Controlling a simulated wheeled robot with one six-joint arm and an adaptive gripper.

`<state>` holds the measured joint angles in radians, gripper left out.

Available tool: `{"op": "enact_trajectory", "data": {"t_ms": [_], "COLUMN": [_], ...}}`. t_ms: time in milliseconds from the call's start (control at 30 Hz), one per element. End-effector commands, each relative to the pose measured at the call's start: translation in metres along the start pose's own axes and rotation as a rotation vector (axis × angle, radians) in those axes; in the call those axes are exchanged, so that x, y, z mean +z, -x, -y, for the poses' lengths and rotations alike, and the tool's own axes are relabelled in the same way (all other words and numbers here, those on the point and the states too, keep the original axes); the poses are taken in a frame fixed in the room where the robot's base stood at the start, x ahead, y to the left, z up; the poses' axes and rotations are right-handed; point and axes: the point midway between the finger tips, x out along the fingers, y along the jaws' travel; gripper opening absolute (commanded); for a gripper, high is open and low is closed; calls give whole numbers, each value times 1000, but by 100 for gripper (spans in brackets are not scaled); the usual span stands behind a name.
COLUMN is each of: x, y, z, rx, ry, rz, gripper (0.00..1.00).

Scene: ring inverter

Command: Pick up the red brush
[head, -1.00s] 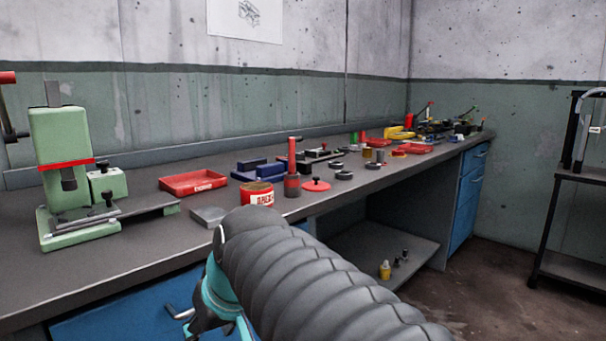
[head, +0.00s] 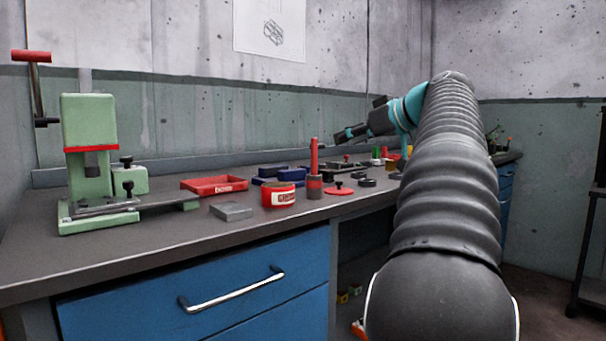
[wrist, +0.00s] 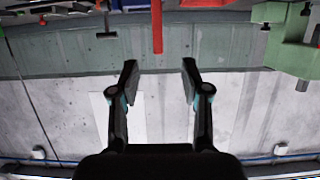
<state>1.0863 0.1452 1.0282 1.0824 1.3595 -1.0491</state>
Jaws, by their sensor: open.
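The red brush (head: 314,160) stands upright on the workbench, with a tall red handle above a wider, darker base. It is just right of a red can with a white label. In the wrist view, which looks upside down, a long red handle (wrist: 157,26), apparently the brush's, hangs from the top edge, and its base is out of frame. My gripper (head: 346,134) is above the bench, right of and higher than the brush in the picture. In the wrist view my gripper (wrist: 159,72) has its fingers spread and nothing between them.
The red can (head: 279,196), a grey block (head: 231,211), a red tray (head: 214,186), blue blocks (head: 277,177) and a red lid-like disc (head: 339,191) surround the brush. A green press (head: 89,150) stands at left. The bench front (head: 240,239) is clear.

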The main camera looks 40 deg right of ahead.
Motion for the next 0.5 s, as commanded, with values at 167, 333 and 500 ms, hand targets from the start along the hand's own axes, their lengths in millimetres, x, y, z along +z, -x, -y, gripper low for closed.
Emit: {"op": "enact_trajectory", "data": {"t_ms": [167, 333, 500], "x": [0, 0, 0], "y": [-31, -61, -78], "z": [0, 0, 0], "rx": [-4, -3, 0], "ry": [0, -1, -1], "rz": [1, 2, 0], "gripper": [47, 47, 47]}}
